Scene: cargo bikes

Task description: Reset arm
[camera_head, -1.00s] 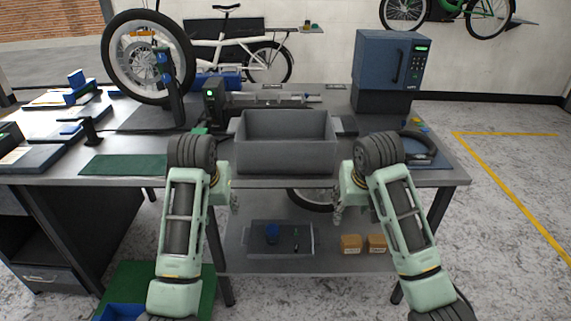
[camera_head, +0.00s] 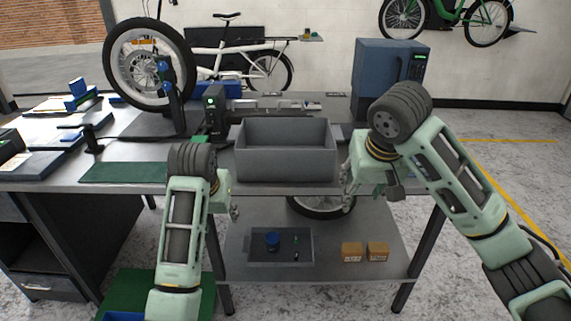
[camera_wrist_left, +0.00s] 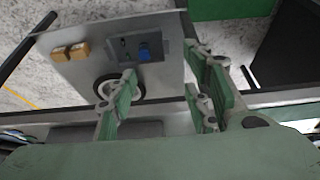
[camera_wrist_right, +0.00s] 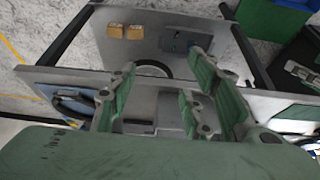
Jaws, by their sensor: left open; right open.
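My left gripper (camera_head: 226,203) is by the front edge of the workbench, left of the grey bin (camera_head: 285,166). Its green-padded fingers are apart and empty in the left wrist view (camera_wrist_left: 160,95). My right gripper (camera_head: 347,185) is at the bench's front edge, just right of the bin. Its fingers are also apart and empty in the right wrist view (camera_wrist_right: 155,95). Neither gripper is seen holding anything. The bin stands upright on the bench, and its inside looks empty from the head.
The workbench (camera_head: 135,150) has a lower shelf (camera_head: 335,264) with a grey tray (camera_head: 255,262) and two small boxes (camera_head: 352,252). A bike wheel (camera_head: 150,65) stands at the back left. A blue cabinet (camera_head: 390,75) stands at the back right.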

